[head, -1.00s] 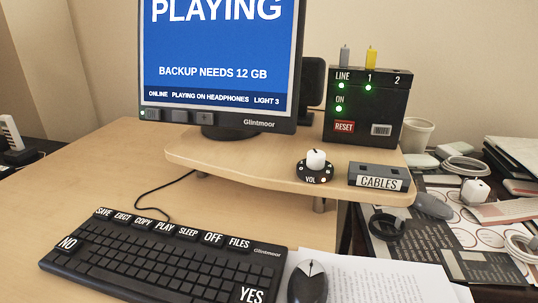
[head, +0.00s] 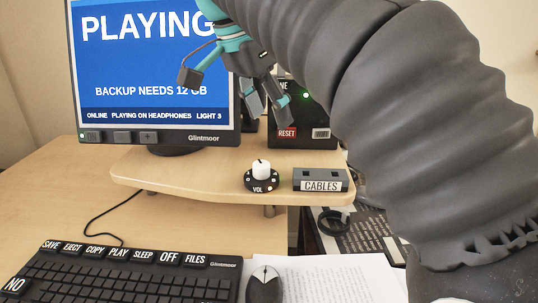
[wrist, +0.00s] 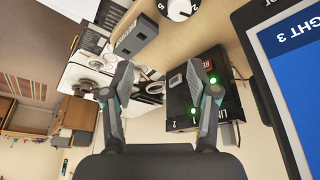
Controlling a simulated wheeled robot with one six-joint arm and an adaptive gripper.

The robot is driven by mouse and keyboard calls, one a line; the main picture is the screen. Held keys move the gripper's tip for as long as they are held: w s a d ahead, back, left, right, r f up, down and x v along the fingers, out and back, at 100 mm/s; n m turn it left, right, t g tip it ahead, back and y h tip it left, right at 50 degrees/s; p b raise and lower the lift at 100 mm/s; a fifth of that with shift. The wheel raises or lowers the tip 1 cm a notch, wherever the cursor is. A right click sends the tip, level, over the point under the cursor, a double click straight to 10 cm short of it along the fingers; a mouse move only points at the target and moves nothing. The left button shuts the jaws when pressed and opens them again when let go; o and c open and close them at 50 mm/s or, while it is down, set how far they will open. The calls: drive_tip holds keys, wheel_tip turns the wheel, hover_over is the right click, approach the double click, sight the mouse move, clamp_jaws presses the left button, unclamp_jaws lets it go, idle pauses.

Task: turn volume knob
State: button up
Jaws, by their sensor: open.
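The volume knob (head: 261,170) is a white cap with a dark pointer mark on a black round base labelled VOL, standing on the wooden monitor shelf (head: 190,187). It also shows at the top edge of the wrist view (wrist: 180,8), partly cut off. My gripper (head: 228,98) is open and empty. In the head view it appears above the knob and in front of the monitor and the black switch box. In the wrist view its fingers (wrist: 165,85) are spread apart, with the knob beyond them and nothing between the pads.
A grey CABLES box (head: 320,181) stands just right of the knob. The black box (head: 300,137) with a RESET label is behind, partly hidden by my arm. The monitor (head: 145,65) reads PLAYING. Keyboard (head: 120,275), mouse (head: 264,284) and papers lie below on the desk.

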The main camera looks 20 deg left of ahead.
sight(260, 164)
drive_tip(key=s+a+r+m, duration=0.1)
drive_tip(key=s+a, duration=0.2)
drive_tip(key=a, duration=0.2)
drive_tip(key=b+x, duration=0.2)
drive_tip(key=x, duration=0.4)
drive_tip(key=b+x, duration=0.2)
drive_tip(key=x, duration=0.5)
drive_tip(key=shift+w+d, duration=0.25)
drive_tip(key=shift+w, duration=0.05)
clamp_jaws()
drive_tip(key=shift+h, duration=0.3)
